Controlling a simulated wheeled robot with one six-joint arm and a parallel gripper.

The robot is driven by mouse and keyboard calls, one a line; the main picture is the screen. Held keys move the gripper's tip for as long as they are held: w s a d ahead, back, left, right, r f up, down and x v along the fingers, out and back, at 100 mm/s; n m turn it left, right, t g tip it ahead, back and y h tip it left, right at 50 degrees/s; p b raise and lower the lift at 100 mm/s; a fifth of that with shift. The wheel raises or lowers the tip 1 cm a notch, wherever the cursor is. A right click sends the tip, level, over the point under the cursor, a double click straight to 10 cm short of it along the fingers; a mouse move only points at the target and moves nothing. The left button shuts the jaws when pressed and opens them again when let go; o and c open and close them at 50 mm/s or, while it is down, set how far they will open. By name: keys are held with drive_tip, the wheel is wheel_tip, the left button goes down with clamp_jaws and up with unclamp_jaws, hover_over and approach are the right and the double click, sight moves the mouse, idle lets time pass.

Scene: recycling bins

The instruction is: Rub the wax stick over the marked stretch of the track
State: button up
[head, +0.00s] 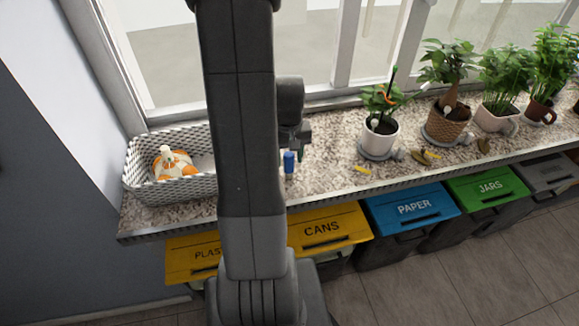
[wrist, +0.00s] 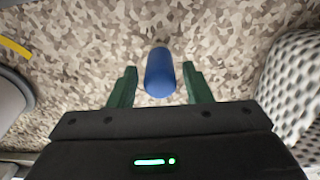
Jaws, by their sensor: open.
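A blue cylinder, which looks like the wax stick (head: 289,162), stands upright on the speckled stone sill, just right of my arm's column. In the wrist view the blue stick (wrist: 159,72) shows between the two green fingers of my gripper (wrist: 160,82), with a gap on either side. My gripper (head: 301,152) is open and close to the stick in the head view, partly hidden by my arm. A track with a marked stretch cannot be made out; the window frame (head: 343,45) runs along the back of the sill.
A woven basket (head: 160,190) with an orange-and-white item stands left. Labelled bins (head: 410,207) stand below the sill's front edge. Bare sill lies between my gripper and the white pot.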

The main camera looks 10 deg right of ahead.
drive_tip(key=shift+c, duration=0.3)
drive_tip(key=c, duration=0.9)
drive_tip(key=shift+o, duration=0.2)
drive_tip(key=shift+r+p, duration=2.25)
drive_tip(key=shift+r, duration=0.8)
